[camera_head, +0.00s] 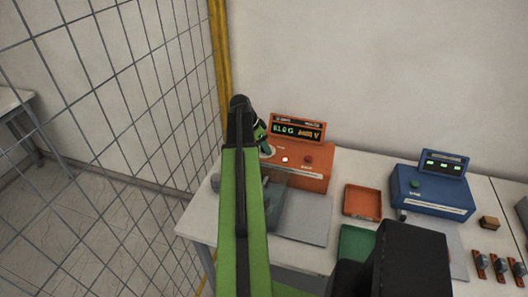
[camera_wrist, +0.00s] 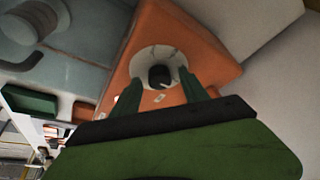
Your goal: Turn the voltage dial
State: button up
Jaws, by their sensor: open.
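The voltage dial (camera_wrist: 159,75) is a dark knob on a round pale plate (camera_wrist: 146,60) on the orange device. In the wrist view it lies between the tips of my open gripper (camera_wrist: 160,82), whose two green fingers reach up to the plate. I cannot tell whether the fingers touch the knob. In the head view the orange device (camera_head: 309,170) stands on the table with a lit display (camera_head: 297,130). My gripper (camera_head: 261,134) is at the device's left side there, and my green arm hides much of the dial area.
A grey machine part (camera_head: 274,188) stands in front of the orange device. An orange tray (camera_head: 362,201), a green tray (camera_head: 356,242) and a blue device (camera_head: 431,190) are to the right. A wire mesh fence (camera_head: 110,110) and yellow post (camera_head: 221,60) stand close on the left.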

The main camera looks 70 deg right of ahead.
jog(key=shift+r, duration=0.1)
grip_shut()
